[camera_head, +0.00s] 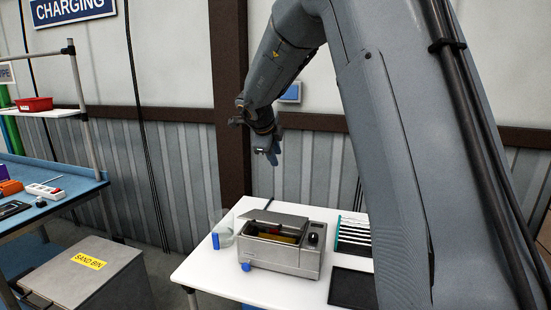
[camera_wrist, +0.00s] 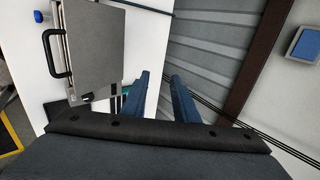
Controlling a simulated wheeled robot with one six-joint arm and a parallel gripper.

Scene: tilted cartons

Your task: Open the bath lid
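The bath (camera_head: 282,258) is a grey metal box with a black knob on its right side, standing on the white table. Its grey lid (camera_head: 275,219) appears raised, with part of the inside showing yellow and red below it; the exact angle is hard to tell. In the wrist view the lid (camera_wrist: 110,45) lies at upper left, with a black bar handle (camera_wrist: 55,55) along its left edge. My gripper (camera_head: 268,150) is above and behind the bath, clear of it. In the wrist view its two blue fingers (camera_wrist: 160,80) are apart with nothing between them.
On the white table (camera_head: 205,271), a flask (camera_head: 223,236) and blue-capped item stand left of the bath. A rack of strips (camera_head: 354,233) and a black tray (camera_head: 351,288) lie to its right. A corrugated wall (camera_head: 180,170) stands close behind. A sand bin (camera_head: 85,275) is left.

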